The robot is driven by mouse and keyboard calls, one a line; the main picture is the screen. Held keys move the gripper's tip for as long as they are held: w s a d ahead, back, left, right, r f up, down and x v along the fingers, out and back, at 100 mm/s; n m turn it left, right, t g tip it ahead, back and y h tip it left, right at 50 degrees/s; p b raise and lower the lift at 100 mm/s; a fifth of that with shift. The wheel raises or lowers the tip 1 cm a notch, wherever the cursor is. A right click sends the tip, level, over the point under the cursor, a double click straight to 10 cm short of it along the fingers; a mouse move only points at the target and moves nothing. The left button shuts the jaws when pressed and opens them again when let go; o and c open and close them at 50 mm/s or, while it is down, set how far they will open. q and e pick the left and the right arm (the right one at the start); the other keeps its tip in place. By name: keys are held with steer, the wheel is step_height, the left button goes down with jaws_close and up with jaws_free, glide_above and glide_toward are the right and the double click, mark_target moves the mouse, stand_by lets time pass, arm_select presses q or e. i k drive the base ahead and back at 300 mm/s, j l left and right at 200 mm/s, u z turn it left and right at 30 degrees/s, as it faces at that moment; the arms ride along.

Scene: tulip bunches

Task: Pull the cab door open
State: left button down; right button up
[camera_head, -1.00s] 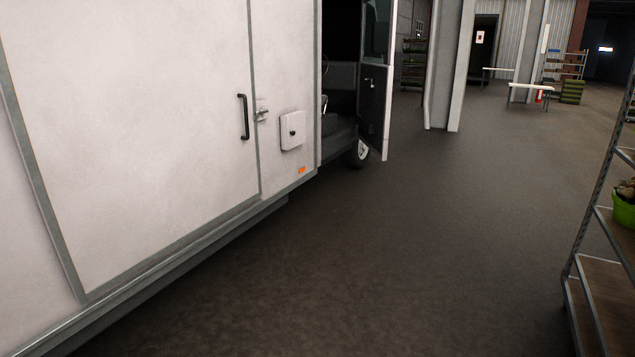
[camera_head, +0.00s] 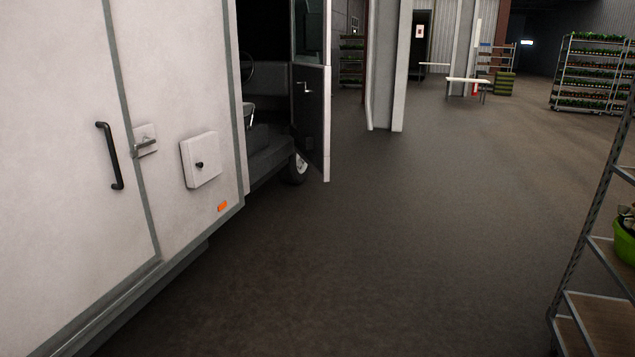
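The cab door (camera_head: 311,115) of a white van stands swung out from the cab, at the middle left of the head view. Its dark inner side faces me, with a small light handle (camera_head: 303,87) on it and a window above. The white box body of the van (camera_head: 60,170) fills the left, with a black grab handle (camera_head: 110,155) and a latch (camera_head: 145,141). Neither of my grippers is in view.
A shelf rack (camera_head: 599,250) with a green pot (camera_head: 625,238) stands close on the right. A white pillar (camera_head: 388,70) stands beyond the door. Planted racks (camera_head: 592,75) and a white table (camera_head: 467,81) are farther back. The floor (camera_head: 400,240) between van and rack is clear.

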mark_target(310, 126)
steer(key=i, duration=1.95)
